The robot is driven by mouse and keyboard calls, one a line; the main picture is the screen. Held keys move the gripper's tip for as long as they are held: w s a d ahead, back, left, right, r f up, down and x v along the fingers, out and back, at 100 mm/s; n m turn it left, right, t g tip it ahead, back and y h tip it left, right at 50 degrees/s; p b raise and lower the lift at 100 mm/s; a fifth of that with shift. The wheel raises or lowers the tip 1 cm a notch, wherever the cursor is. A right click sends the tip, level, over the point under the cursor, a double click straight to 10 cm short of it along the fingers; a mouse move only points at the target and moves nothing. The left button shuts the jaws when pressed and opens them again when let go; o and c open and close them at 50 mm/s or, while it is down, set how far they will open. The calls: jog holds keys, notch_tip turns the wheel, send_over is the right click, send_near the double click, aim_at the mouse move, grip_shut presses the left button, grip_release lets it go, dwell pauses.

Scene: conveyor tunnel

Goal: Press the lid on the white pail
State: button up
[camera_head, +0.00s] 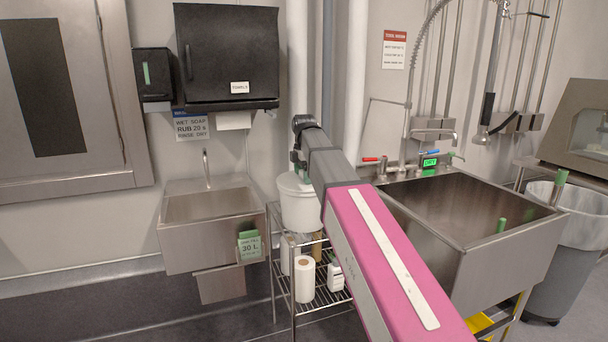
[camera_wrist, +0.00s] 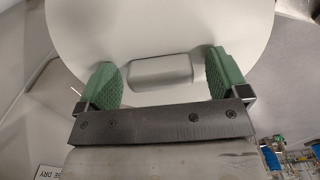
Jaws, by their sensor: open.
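The white pail (camera_head: 300,210) stands upright on a wire rack between the two sinks, its right side partly behind my pink arm. A round white lid (camera_wrist: 165,25) fills the upper wrist view, with a raised block-like grip (camera_wrist: 160,71) in its middle. My gripper (camera_wrist: 163,76) is open, its green fingers on either side of this grip with a gap at each side. In the head view my gripper (camera_head: 298,163) is at the pail's top, mostly hidden by my dark wrist. I cannot tell whether the lid is fully seated.
The wire rack (camera_head: 283,272) holds a paper roll (camera_head: 304,279) and a white bottle (camera_head: 335,275) below. A small hand sink (camera_head: 208,228) is left and a large steel sink (camera_head: 500,270) right. A towel dispenser (camera_head: 228,55) hangs above, and white pipes (camera_head: 297,60) run behind.

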jog(key=shift+r, duration=0.1)
notch_tip(320, 180, up, 11)
dwell(0.5)
jog(key=shift+f, duration=0.2)
dwell(0.5)
